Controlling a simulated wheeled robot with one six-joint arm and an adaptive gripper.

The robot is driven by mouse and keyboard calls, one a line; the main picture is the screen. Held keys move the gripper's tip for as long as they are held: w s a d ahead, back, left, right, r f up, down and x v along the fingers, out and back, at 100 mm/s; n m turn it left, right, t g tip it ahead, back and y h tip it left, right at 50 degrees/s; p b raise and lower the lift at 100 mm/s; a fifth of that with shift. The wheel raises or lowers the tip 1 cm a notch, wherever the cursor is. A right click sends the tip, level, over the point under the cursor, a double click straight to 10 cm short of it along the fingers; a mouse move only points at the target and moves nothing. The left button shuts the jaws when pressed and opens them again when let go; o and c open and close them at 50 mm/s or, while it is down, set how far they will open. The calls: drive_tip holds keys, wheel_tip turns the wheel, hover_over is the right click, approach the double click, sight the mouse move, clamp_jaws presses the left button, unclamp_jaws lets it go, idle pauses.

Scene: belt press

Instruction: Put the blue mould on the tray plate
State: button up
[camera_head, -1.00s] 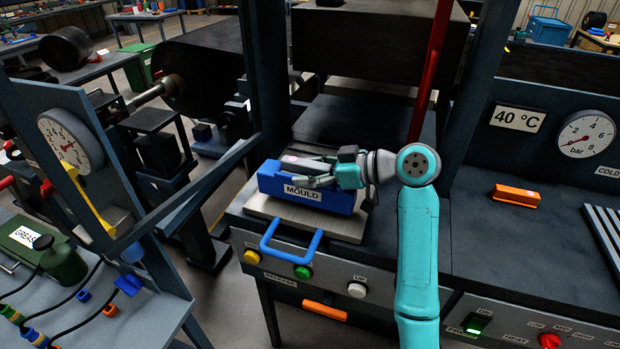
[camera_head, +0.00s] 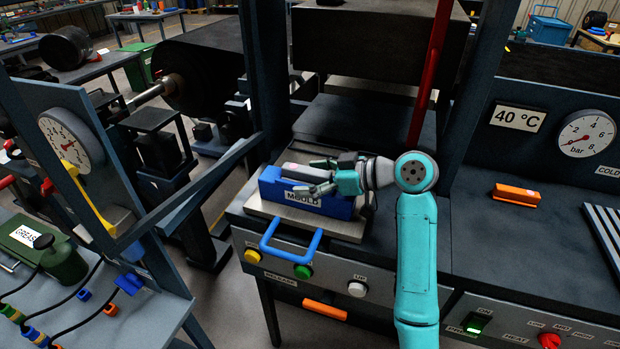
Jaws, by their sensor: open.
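The blue mould (camera_head: 272,190), with a white label reading MOULD, lies on the light metal tray plate (camera_head: 340,226) that has a blue loop handle (camera_head: 290,243) at its front. My gripper (camera_head: 308,177) is open and lies just over the top of the mould, fingers pointing left. The picture does not show clearly whether the fingers touch the mould. My gripper and wrist hide part of the mould's top and right end.
A dark press block (camera_head: 375,40) hangs behind above the bed, beside a red post (camera_head: 424,80). Dark uprights stand left and right of the bed. An orange block (camera_head: 516,194) lies on the dark bench at right. Buttons line the front panel (camera_head: 310,275).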

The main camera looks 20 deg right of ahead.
drive_tip(key=v, duration=1.2)
